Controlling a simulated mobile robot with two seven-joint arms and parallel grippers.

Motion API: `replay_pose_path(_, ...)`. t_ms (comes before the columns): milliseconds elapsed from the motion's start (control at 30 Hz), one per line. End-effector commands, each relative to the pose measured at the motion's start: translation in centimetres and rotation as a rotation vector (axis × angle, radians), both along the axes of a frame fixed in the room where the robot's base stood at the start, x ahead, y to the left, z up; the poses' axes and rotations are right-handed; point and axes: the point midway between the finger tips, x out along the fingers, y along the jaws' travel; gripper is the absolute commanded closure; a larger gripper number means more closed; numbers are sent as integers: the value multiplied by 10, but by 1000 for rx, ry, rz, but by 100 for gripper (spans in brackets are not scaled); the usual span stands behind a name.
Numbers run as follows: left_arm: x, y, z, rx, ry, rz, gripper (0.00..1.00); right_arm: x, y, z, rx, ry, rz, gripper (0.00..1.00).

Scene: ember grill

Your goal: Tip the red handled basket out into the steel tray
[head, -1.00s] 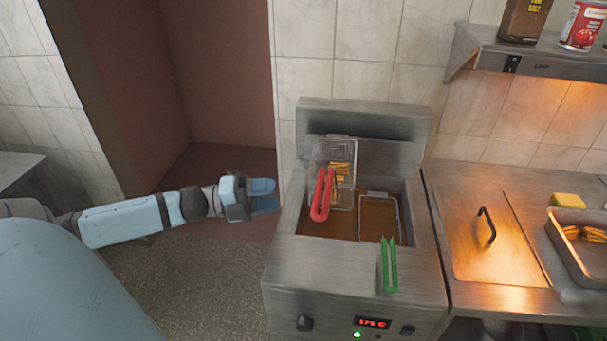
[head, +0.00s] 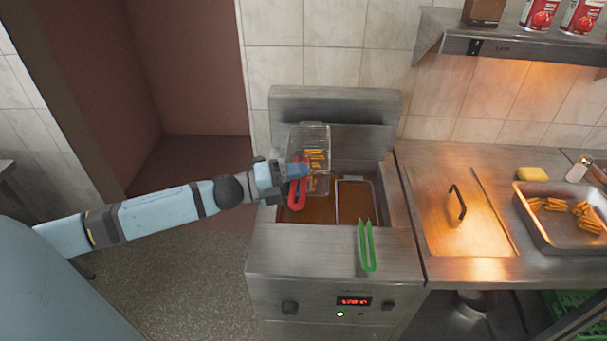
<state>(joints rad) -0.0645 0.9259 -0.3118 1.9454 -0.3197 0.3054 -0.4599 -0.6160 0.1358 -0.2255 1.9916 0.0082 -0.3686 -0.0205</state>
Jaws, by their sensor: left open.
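The red handled basket (head: 313,137) hangs at the back left of the fryer, raised and tilted, with several fries in it. Its red handle (head: 297,195) points toward the front. My left gripper (head: 297,170) is open at the upper part of the red handle, its fingers overlapping it in the picture; I cannot tell whether they touch. The steel tray (head: 523,215) is on the counter at the right and holds several fries. My right gripper is not in view.
A second basket with a green handle (head: 367,245) sits in the fryer's oil (head: 325,212). A lid with a black handle (head: 456,202) lies between fryer and tray. A yellow sponge (head: 532,174) and a shaker (head: 578,170) are behind the tray. A shelf (head: 520,45) with cans overhangs the counter.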

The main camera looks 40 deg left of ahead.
Motion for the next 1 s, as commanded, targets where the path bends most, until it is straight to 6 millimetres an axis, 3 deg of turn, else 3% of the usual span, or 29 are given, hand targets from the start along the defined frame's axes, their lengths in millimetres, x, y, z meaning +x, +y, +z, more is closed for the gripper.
replay_pose_path(433, 7, -7, 1, 1, -1, 0, 55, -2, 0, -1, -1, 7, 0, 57)
replay_pose_path(467, 7, -7, 1, 1, -1, 0, 58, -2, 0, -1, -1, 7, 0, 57)
replay_pose_path(600, 7, -7, 1, 1, -1, 0, 90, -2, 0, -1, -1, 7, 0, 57)
replay_pose_path(667, 7, -7, 1, 1, -1, -1, 100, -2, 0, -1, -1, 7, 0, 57)
replay_pose_path(733, 7, -7, 1, 1, -1, -1, 100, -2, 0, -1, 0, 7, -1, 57)
replay_pose_path(767, 7, -7, 1, 1, -1, -1, 92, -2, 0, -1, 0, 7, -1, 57)
replay_pose_path(800, 7, -7, 1, 1, -1, -1, 100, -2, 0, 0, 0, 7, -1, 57)
replay_pose_path(1000, 7, -7, 3, 3, -4, -1, 100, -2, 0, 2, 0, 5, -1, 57)
